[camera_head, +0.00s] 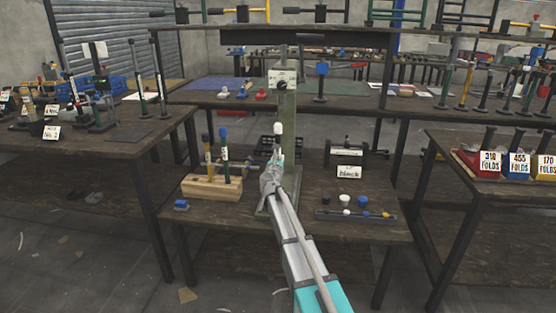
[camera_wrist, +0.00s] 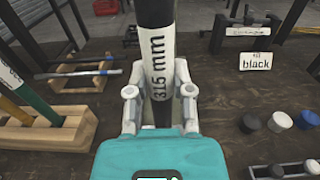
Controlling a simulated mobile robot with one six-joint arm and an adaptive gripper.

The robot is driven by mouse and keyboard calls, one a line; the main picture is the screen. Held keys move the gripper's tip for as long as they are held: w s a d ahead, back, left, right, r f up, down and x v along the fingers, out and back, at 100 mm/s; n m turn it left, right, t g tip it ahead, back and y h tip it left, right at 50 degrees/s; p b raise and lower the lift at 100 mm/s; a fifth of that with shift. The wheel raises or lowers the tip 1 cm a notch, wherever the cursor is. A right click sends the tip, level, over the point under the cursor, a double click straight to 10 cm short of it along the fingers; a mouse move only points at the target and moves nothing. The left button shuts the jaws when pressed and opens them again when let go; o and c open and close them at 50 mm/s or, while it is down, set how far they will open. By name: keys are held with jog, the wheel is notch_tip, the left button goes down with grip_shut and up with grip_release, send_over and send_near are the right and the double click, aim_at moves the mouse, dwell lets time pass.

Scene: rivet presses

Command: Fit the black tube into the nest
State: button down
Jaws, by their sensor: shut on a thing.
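A black tube with a white label reading "31.5 mm" (camera_wrist: 157,62) stands upright between the fingers of my gripper (camera_wrist: 159,95) in the wrist view. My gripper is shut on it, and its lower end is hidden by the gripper. In the head view my gripper (camera_head: 271,175) is over the middle of the lower bench, in front of a grey-green press column (camera_head: 288,108). A white top shows above the gripper there. I cannot make out the nest; my arm covers much of the press base (camera_head: 265,207).
A wooden block (camera_head: 212,186) holds tubes at left. At right a dark rack (camera_head: 345,154) stands behind a sign reading "black" (camera_head: 348,172). Black, white and blue caps (camera_head: 345,199) lie in front of it, behind a small tray (camera_head: 345,215). A dark crate stands behind my gripper.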

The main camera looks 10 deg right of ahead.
jog(key=shift+f+b, duration=0.45)
jog(key=shift+c, duration=2.1)
grip_release()
jog(key=shift+s, duration=0.1)
jog(key=v, duration=1.2)
